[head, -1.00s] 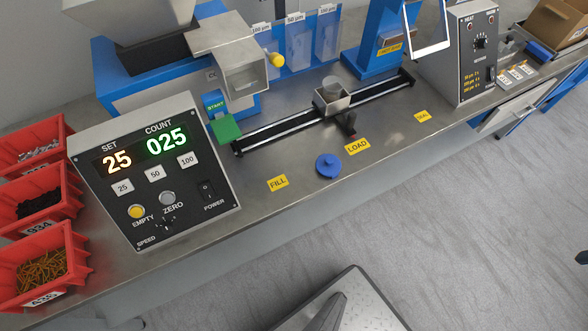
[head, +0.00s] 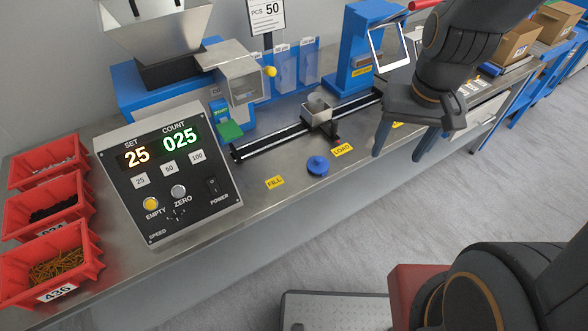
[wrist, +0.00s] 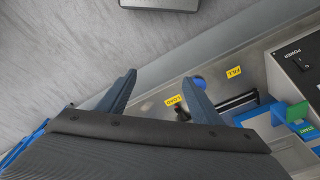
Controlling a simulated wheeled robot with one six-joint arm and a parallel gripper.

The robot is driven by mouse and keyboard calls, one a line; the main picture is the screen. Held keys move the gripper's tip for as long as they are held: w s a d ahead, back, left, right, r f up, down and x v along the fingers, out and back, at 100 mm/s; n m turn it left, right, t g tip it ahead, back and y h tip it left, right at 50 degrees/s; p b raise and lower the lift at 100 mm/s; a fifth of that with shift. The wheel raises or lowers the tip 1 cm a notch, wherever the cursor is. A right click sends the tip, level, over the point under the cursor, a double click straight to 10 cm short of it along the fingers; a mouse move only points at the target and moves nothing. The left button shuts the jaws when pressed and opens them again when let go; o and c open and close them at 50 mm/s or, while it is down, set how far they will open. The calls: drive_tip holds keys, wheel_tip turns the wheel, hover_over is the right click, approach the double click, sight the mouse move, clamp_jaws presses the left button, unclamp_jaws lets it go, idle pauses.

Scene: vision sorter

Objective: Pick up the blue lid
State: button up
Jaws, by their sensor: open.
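The blue lid (head: 318,166) is a round disc with a small knob on top. It lies on the steel bench between the yellow FILL and LOAD labels, near the front edge. My gripper (head: 402,146) is open and empty, to the right of the lid in the head view and apart from it. In the wrist view my gripper (wrist: 160,85) shows two spread fingers, and the blue lid (wrist: 199,83) is partly hidden behind the right finger.
A rail with a small metal cup (head: 318,106) on its carriage runs behind the lid. The control box (head: 170,178) stands to the left, with red bins (head: 88,262) beyond it. The bench around the lid is mostly clear.

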drive_tip(key=o, duration=0.3)
drive_tip(key=w+a+f+m+y+b, duration=0.1)
drive_tip(key=w+a+f+m, duration=0.6)
drive_tip(key=w+m, duration=0.2)
drive_tip(key=shift+a+f+m+g+y+b, duration=0.2)
drive_tip(key=shift+a+m+g+y+b, duration=0.15)
drive_tip(key=shift+m, duration=0.45)
drive_tip(key=m+y, duration=0.2)
drive_tip(key=m, duration=0.7)
hover_over(319, 158)
drive_tip(key=d, duration=0.1)
drive_tip(key=shift+h, duration=0.25)
wheel_tip(319, 158, down, 8)
drive_tip(key=shift+w+d+f+b, duration=0.1)
drive_tip(key=shift+b, duration=0.3)
drive_tip(key=shift+n, duration=0.3)
drive_tip(key=x, duration=0.5)
drive_tip(key=shift+s+d+f, duration=0.1)
drive_tip(key=shift+s+f, duration=0.2)
drive_tip(key=shift+f, duration=0.05)
drive_tip(key=c, duration=1.1)
